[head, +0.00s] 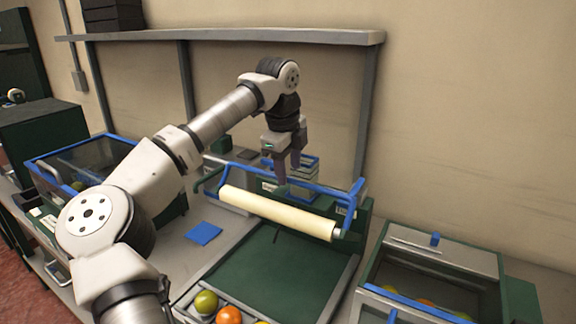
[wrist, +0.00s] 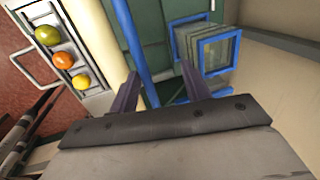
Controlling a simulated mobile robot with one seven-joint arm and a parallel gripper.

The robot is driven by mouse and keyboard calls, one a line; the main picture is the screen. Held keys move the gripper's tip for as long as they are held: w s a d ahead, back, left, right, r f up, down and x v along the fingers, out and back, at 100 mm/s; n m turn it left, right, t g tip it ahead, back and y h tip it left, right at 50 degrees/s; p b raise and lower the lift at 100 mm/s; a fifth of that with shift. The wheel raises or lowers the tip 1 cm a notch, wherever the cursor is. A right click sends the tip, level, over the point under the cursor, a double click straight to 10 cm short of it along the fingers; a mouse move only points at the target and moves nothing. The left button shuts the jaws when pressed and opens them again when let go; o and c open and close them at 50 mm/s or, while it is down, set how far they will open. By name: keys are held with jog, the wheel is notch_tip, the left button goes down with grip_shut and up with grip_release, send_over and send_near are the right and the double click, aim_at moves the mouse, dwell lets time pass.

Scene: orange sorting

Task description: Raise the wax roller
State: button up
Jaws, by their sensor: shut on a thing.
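The wax roller (head: 275,211) is a long cream cylinder under a blue frame bar (head: 325,189), above a green sloped bed (head: 265,262). My gripper (head: 288,174) points down at the blue bar, near its middle, and is shut on it. In the wrist view the cream roller (wrist: 102,40) runs to the left of the blue bar (wrist: 131,40). The bar passes between the two fingers of my gripper (wrist: 158,72). The exact contact at the fingertips is hard to see. I cannot tell how far the roller is from the bed.
An orange (head: 229,315) and a green fruit (head: 206,302) sit in a tray at the bed's front. A blue-edged bin (head: 95,150) stands left, a metal-and-green bin (head: 440,250) right. A blue card (head: 204,233) lies on the bench. A shelf (head: 230,36) crosses behind my arm.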

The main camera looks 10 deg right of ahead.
jog(key=shift+d+r, duration=0.1)
jog(key=shift+d, duration=0.05)
notch_tip(320, 180, up, 13)
jog(key=s+a+b, duration=0.1)
jog(key=s, duration=0.1)
jog(key=shift+a+r, duration=0.2)
jog(key=shift+a, duration=0.2)
jog(key=shift+s, duration=0.15)
